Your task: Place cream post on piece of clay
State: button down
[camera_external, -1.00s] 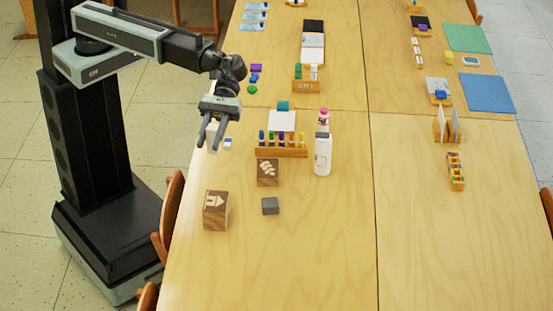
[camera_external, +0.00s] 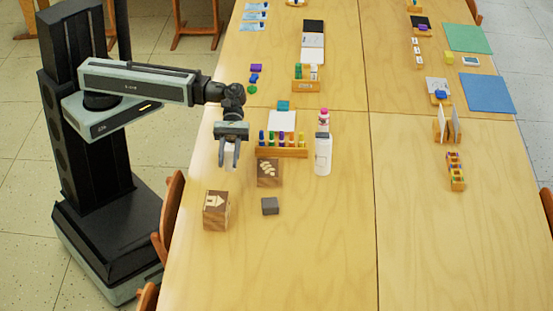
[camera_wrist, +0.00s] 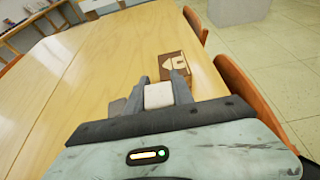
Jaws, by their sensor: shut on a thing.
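My gripper (camera_external: 230,163) is shut on the cream post (camera_external: 230,157), a pale block held between the two fingers over the left part of the table. The post also shows between the fingertips in the wrist view (camera_wrist: 158,95). The piece of clay appears to be the small dark grey block (camera_external: 269,206), lying on the table nearer the camera and to the right of the gripper. The post and the grey block are apart.
A brown leaf-pattern block (camera_external: 269,172) stands between gripper and clay. A house-pattern block (camera_external: 216,210) stands left of the clay. A wooden rack of markers (camera_external: 281,152) and a white bottle (camera_external: 323,155) stand farther back. The table right of the clay is clear.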

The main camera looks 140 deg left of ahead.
jog(key=shift+w+a+f+b, duration=0.5)
jog(key=shift+w+f+b, duration=0.4)
jog(key=shift+w, duration=1.7)
jog(key=shift+w+a+f+b, duration=0.5)
jog(key=shift+w+f+b, duration=0.4)
jog(key=shift+w, duration=1.75)
jog(key=shift+w+a+f+b, duration=0.5)
jog(key=shift+w+f+b, duration=0.4)
jog(key=shift+w, duration=1.7)
jog(key=c, duration=1.1)
grip_release()
jog(key=shift+r, duration=0.1)
jog(key=shift+r, duration=0.1)
jog(key=p+v, duration=0.5)
jog(key=v, duration=0.7)
jog(key=shift+r, duration=0.1)
